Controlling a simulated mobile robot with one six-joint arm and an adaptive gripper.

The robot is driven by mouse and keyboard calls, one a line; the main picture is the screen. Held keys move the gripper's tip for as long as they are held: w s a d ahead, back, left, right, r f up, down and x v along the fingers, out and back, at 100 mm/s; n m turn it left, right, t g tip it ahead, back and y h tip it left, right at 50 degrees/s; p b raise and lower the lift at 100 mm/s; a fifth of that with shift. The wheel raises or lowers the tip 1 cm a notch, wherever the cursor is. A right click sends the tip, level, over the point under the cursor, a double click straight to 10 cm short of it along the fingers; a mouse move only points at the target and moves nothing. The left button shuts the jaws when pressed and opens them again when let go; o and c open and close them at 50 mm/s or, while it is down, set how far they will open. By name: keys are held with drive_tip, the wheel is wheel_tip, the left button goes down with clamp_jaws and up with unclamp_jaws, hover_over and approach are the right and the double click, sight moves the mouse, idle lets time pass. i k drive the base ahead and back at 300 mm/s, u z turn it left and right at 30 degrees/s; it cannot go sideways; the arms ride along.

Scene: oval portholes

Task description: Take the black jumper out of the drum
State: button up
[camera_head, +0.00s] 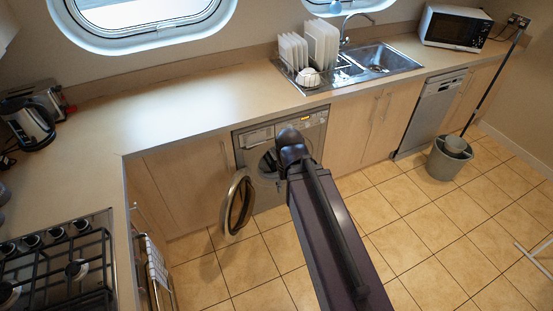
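The washing machine (262,200) stands under the counter with its round door (238,203) swung open to the left. Part of the dark drum opening (267,165) shows beside my arm, which crosses in front of the machine. The rest of the opening is hidden behind the arm. I cannot see the black jumper. My gripper does not show; only a long dark arm link and a rounded black joint are visible, so I cannot tell where the gripper is or whether it holds anything.
The open door juts into the floor space. A grey bucket (447,163) with a mop stands right, by the dishwasher (430,115). The counter (190,105) runs above the machine, with a dish rack (300,77) and sink (378,57). Tiled floor (420,225) at right is mostly clear.

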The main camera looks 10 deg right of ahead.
sight(271, 159)
drive_tip(key=u, duration=0.1)
drive_tip(key=i, duration=0.95)
drive_tip(key=z, duration=0.05)
